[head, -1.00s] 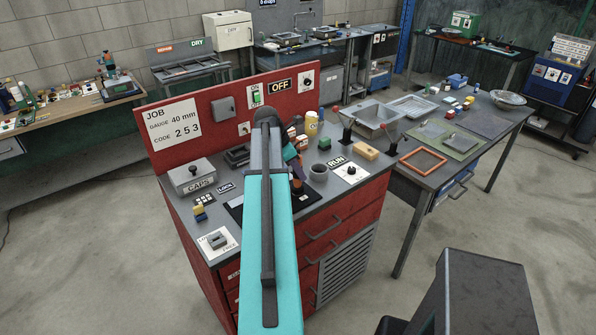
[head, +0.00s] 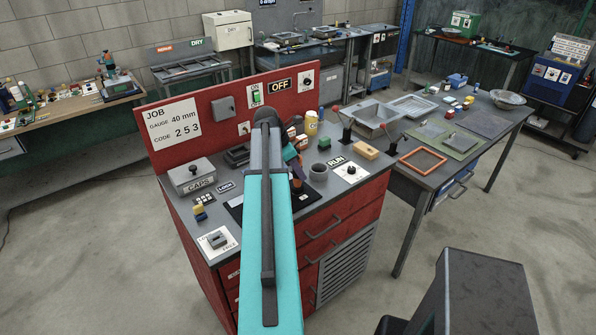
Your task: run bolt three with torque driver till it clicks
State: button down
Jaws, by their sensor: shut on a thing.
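My teal arm reaches over the red bench and covers its middle. Only part of my gripper (head: 297,173) shows, to the right of the arm, low over the bench top. It is shut on a dark thing too small and too covered to name; I cannot tell whether it is the torque driver. A black plate (head: 236,210) lies on the bench under the arm, with its middle hidden. No bolt can be made out, and bolt three cannot be picked out.
A red back panel (head: 165,153) stands behind. A grey table (head: 407,182) adjoins at right.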

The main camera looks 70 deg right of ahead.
dwell(0.4)
jog(key=shift+r+p, duration=0.3)
jog(key=shift+r, duration=2.1)
jog(key=shift+s, duration=0.1)
